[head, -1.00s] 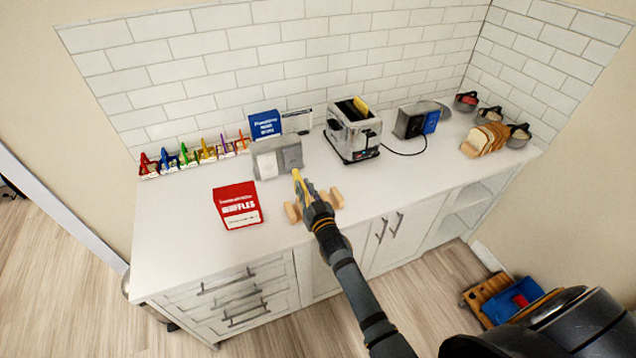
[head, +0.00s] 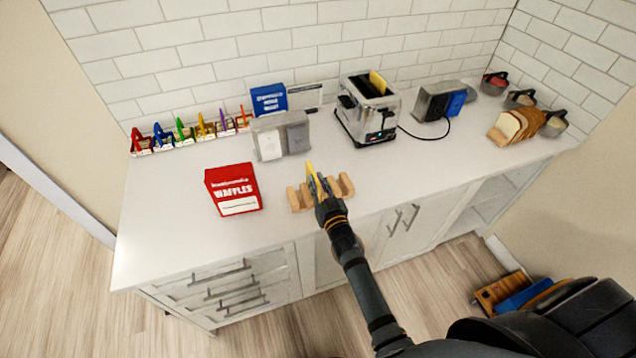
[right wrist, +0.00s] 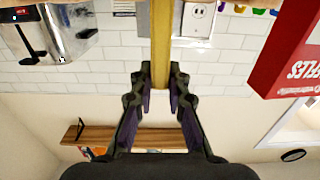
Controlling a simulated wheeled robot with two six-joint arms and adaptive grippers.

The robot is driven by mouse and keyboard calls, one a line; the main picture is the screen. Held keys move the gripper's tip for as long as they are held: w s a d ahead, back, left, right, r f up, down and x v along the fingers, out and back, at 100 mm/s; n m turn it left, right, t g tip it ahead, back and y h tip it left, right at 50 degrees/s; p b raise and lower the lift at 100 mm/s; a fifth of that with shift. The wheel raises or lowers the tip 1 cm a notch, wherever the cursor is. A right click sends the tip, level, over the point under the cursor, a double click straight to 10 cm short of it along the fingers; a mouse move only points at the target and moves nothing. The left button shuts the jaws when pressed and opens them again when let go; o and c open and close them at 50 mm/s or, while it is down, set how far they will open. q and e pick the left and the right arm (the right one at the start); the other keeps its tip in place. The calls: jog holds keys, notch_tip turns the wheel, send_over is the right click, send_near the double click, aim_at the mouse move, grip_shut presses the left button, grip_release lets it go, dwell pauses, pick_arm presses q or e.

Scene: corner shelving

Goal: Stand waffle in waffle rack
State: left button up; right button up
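The yellow waffle (head: 311,174) is seen nearly edge-on in the head view, standing up between the fingertips of my right gripper (head: 319,186). In the right wrist view the waffle (right wrist: 161,45) is a yellow strip running up from between the two fingers (right wrist: 160,78), which are closed on it. The light wooden waffle rack (head: 346,185) is near the counter's front edge. My gripper and the waffle are over its middle and hide part of it. I cannot tell whether the waffle's lower edge is in a slot. My left gripper is not in view.
A red waffles box (head: 232,189) stands left of the rack. A grey box (head: 269,144) and blue box (head: 268,98) stand behind. A chrome toaster (head: 367,118) is to the right, with bread slices (head: 515,127) farther right. The counter's left front (head: 165,240) is clear.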

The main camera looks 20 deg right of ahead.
jog(key=shift+o, duration=1.2)
jog(key=shift+s+a, duration=0.1)
jog(key=shift+s, duration=0.2)
jog(key=shift+o, duration=0.8)
jog(key=shift+s+r, duration=0.15)
jog(key=shift+r, duration=0.05)
jog(key=shift+f, duration=0.1)
jog(key=shift+s, duration=0.1)
jog(key=s, duration=0.5)
jog(key=shift+s, duration=0.3)
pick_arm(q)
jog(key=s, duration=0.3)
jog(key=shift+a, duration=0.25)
pick_arm(e)
jog(key=s, duration=0.6)
jog(key=shift+d, duration=0.2)
